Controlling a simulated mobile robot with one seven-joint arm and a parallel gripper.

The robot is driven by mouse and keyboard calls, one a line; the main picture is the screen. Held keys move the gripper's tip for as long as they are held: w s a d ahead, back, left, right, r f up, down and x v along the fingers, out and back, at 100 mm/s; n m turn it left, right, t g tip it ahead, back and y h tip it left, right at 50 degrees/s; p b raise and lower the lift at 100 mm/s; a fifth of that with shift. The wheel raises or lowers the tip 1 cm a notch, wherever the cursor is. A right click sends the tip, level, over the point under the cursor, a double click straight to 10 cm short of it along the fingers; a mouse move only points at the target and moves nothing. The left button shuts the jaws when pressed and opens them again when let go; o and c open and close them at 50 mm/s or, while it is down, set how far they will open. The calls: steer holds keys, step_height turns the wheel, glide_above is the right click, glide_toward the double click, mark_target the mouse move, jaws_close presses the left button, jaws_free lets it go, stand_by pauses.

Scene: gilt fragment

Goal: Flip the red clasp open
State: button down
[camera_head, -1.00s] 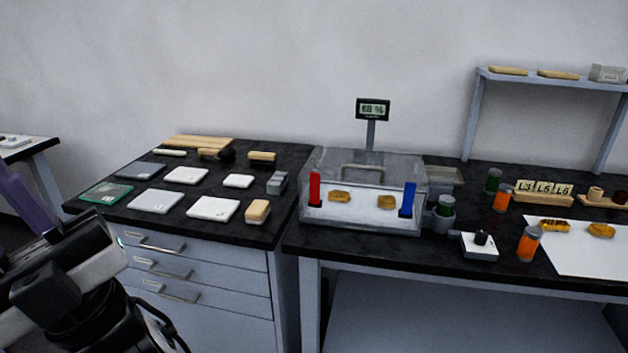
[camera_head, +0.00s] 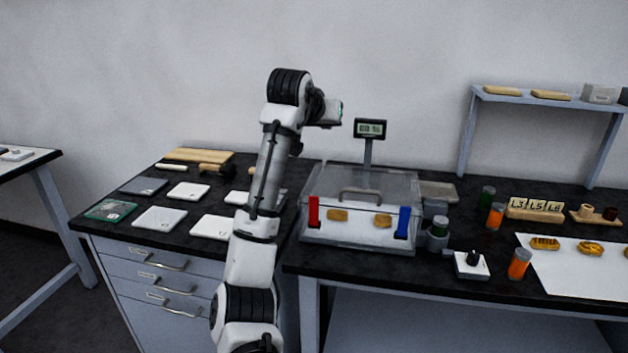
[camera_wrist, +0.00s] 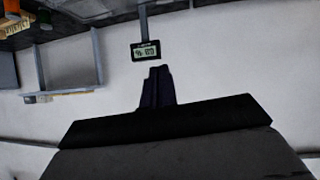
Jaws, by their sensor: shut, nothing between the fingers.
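The red clasp (camera_head: 313,212) stands upright on the front left of a clear box (camera_head: 358,245) on the right-hand bench. A blue clasp (camera_head: 404,222) stands on the box's front right. The box lid, with a grey handle (camera_head: 361,191), looks closed. Two golden fragments lie inside, one of them (camera_head: 338,215) close behind the red clasp. My gripper (camera_wrist: 158,72) is shut and empty in the wrist view, pointing at the display and wall. In the head view my arm is raised left of the box, its end above and behind the box, clear of both clasps.
A humidity display (camera_head: 370,129) stands on a post behind the box, near my arm's end. A shelf (camera_head: 545,97) stands farther right. Tiles and brushes cover the left bench.

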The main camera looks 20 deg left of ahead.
mark_target(314, 201)
steer(key=s+a+f+g+y+p, duration=0.1)
steer(key=s+f+g, duration=0.3)
steer(key=g, duration=0.3)
steer(key=shift+s+f+g, duration=0.25)
steer(key=shift+g, duration=0.15)
steer(key=p+x, duration=0.1)
steer(key=x, duration=0.4)
steer(key=p+x, duration=0.1)
steer(key=x, duration=0.3)
steer(key=shift+w+a+f+p, duration=0.15)
steer(key=shift+a+f+p, duration=0.1)
steer(key=shift+f+p, duration=0.1)
steer(key=s, duration=0.2)
steer(key=shift+s+p, duration=0.3)
steer(key=shift+s+d+f, duration=0.1)
steer(key=shift+s+d, duration=0.05)
steer(key=shift+s, duration=0.5)
steer(key=shift+f, duration=0.15)
